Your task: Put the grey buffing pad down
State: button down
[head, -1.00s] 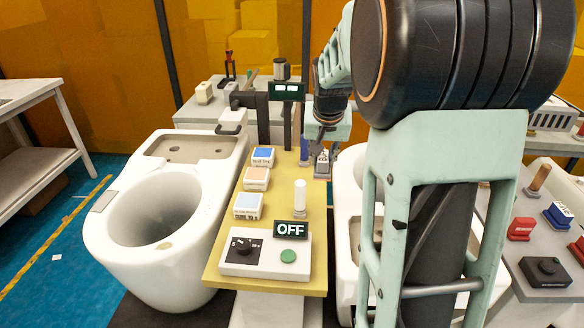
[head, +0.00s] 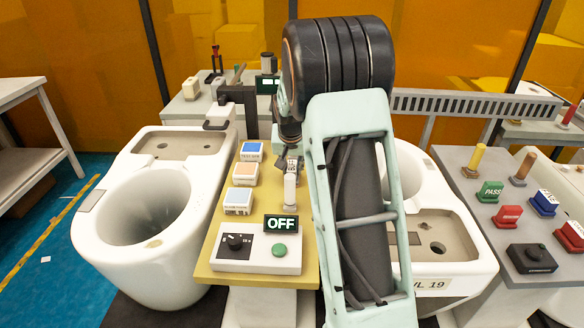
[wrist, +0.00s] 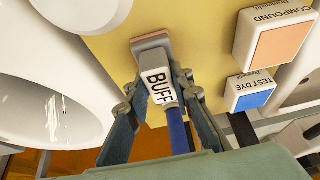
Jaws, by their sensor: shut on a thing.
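The buffing pad (wrist: 160,80) has a white body marked BUFF, a blue handle and a grey-and-pinkish pad face at its end. My gripper (wrist: 165,98) is shut on it, one finger on each side of the body. In the wrist view its pad face lies over the yellow bench top (wrist: 110,50); I cannot tell whether it touches. My arm hides part of the bench's right side.
Compound and test dye blocks (head: 246,173) (head: 251,151) stand in a row left of my gripper. A control box (head: 257,250) with an OFF sign (head: 281,226) sits in front. White toilets flank the bench, left (head: 150,215) and right (head: 455,215). A stamp table (head: 500,190) stands far right.

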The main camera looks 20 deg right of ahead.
jog(key=shift+f, duration=0.2)
jog(key=c, duration=1.7)
grip_release()
jog(key=shift+r, duration=0.15)
jog(key=shift+r, duration=0.25)
jog(key=v, duration=1.1)
jog(key=shift+s+r+p, duration=0.25)
jog(key=shift+p, duration=0.05)
jog(key=shift+a, duration=0.1)
